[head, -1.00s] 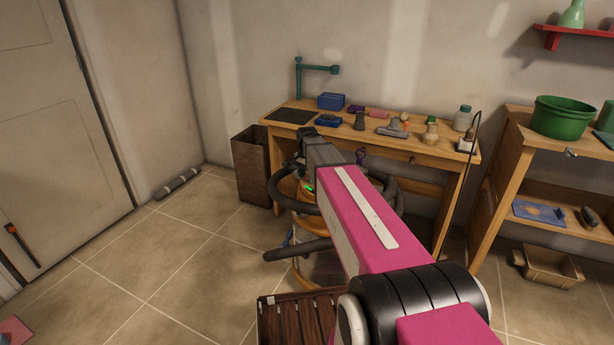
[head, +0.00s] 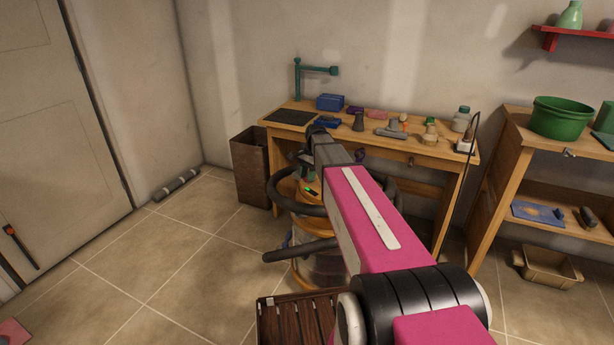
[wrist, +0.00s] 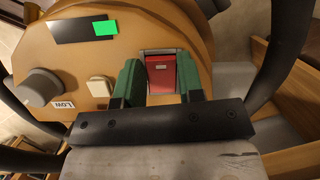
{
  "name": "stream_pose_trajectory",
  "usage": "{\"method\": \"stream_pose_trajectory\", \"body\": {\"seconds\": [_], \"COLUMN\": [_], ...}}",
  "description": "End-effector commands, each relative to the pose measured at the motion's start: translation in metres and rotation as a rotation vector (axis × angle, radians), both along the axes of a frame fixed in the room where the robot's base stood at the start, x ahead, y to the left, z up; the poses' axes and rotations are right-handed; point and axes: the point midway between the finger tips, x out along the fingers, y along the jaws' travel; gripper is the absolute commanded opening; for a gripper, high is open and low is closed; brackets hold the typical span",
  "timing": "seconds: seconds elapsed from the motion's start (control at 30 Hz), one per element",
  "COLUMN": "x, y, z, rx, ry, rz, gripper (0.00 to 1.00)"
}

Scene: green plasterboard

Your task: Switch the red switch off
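The red switch (wrist: 161,76) is a rocker in a pale frame on the orange top panel of a round machine (wrist: 185,20). It lies between the two green fingertips of my gripper (wrist: 160,84) in the wrist view. The fingers are apart, one on each side of the switch; whether they touch it I cannot tell. The head view shows the machine (head: 304,198) on the floor, partly hidden by my arm. The switch cannot be made out there.
The panel also has a grey knob (wrist: 38,89), a cream button (wrist: 99,87) and a dark display with a green light (wrist: 105,28). Black hoses (head: 300,250) curve around the machine.

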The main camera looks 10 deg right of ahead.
Motion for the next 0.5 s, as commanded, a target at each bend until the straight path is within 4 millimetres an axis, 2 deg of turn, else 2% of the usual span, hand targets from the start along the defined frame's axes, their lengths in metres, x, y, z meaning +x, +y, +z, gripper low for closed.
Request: {"method": "stream_pose_trajectory", "body": {"seconds": [0.03, 0.07, 0.1, 0.37, 0.5], "x": [-0.0004, -0.0004, -0.0004, 0.0000, 0.0015], "y": [-0.0003, -0.0003, -0.0003, -0.0003, -0.0023], "z": [0.0001, 0.0000, 0.0000, 0.0009, 0.0098], "rx": [0.000, 0.000, 0.000, -0.001, 0.000], "ry": [0.000, 0.000, 0.000, -0.001, -0.001], "rz": [0.002, 0.002, 0.002, 0.001, 0.000], "gripper": [0.48, 0.58, 0.60, 0.60, 0.60]}}
